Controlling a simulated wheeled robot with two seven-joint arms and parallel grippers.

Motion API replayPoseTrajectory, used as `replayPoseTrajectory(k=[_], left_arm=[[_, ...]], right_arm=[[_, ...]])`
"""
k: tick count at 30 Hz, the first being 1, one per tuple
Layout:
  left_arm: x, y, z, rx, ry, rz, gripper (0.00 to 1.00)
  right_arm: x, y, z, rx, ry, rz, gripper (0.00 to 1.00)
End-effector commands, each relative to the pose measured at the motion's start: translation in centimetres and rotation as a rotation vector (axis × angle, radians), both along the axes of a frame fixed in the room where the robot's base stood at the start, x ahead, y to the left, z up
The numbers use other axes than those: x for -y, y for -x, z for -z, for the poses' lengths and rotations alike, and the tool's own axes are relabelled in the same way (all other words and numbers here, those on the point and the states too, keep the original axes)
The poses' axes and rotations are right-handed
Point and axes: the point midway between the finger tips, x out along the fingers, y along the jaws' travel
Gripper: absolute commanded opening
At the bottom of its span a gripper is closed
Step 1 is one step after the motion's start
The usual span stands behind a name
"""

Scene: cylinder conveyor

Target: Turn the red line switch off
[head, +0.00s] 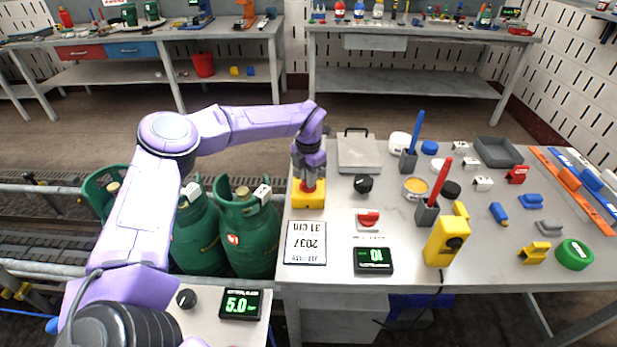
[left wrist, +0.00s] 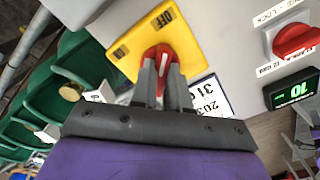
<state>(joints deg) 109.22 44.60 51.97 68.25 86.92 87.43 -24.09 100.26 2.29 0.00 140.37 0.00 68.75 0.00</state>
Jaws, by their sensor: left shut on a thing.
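The line switch is a yellow box (head: 308,195) with a red knob, on the left edge of the grey table. In the left wrist view the yellow plate (left wrist: 135,50) carries the word OFF at its upper right and another label at its left. My left gripper (head: 310,184) comes down over the box from above. In the left wrist view the fingers (left wrist: 163,75) are shut on the red knob (left wrist: 161,54), one on each side. The knob is partly hidden by the fingers. My right gripper is not in view.
A second red knob (head: 368,219) sits on a white plate to the right. A printed card (head: 305,243) and a green-digit display (head: 374,260) lie near the front edge. Green gas cylinders (head: 247,240) stand left of the table. A yellow control box (head: 446,242) stands right of the display.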

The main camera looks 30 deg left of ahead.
Motion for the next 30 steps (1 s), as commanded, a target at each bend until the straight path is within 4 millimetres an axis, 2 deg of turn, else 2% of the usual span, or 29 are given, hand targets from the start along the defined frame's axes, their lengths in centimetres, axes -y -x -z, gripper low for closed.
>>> replayPoseTrajectory(k=[8,9,11,21,23,30], left_arm=[[0.0,0.0,0.0,0.001,-0.001,0.004,0.00],[0.0,0.0,0.0,0.001,-0.001,0.004,0.25],[0.0,0.0,0.0,0.001,-0.001,0.003,0.40],[0.0,-0.1,-0.5,0.003,-0.001,0.002,0.40],[0.0,-0.1,-1.4,0.004,-0.001,0.001,0.40],[0.0,-0.1,-7.0,0.006,-0.002,0.002,0.40]], right_arm=[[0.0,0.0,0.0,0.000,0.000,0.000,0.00],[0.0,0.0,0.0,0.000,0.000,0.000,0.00],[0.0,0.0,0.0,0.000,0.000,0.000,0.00],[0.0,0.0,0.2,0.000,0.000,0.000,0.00],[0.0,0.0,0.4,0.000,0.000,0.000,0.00],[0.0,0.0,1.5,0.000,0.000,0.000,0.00]])
